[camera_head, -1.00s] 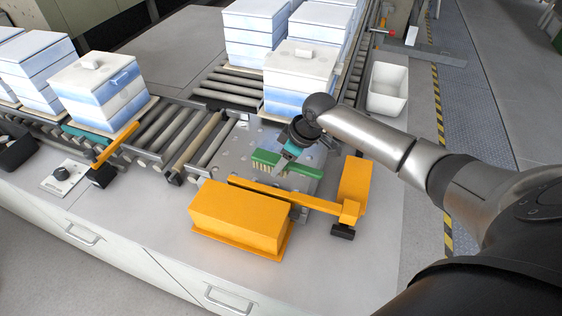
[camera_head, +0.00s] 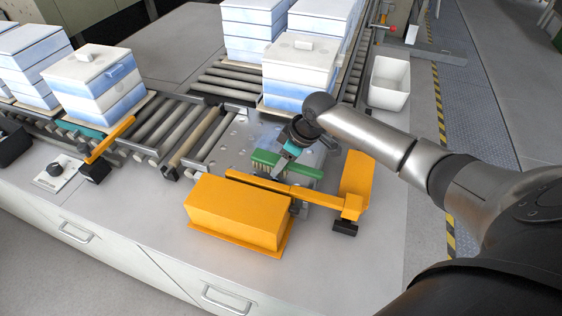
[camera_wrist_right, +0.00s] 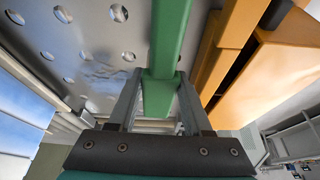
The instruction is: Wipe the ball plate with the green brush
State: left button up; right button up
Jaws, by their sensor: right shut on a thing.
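The green brush (camera_head: 300,169) is held by my right gripper (camera_head: 290,154), with its pale bristles down at the ball plate (camera_head: 232,150). In the right wrist view the two fingers of my right gripper (camera_wrist_right: 158,90) are closed around the green brush handle (camera_wrist_right: 167,40). The ball plate (camera_wrist_right: 105,50) is a grey metal sheet with round holes beside the handle, with a smeary bluish patch on it. The arm and the brush hide part of the plate in the head view. Whether the bristles touch it is hard to tell. My left gripper is not in view.
An orange box (camera_head: 237,213) and an orange bar (camera_head: 270,187) stand along the near edge of the plate. Stacked white-and-blue boxes (camera_head: 300,75) stand just behind it. Rollers (camera_head: 165,130) lie to its left. A white bin (camera_head: 388,84) is at the right.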

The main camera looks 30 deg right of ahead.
jog(key=shift+f+b, duration=0.45)
jog(key=shift+f, duration=0.5)
jog(key=shift+d, duration=0.1)
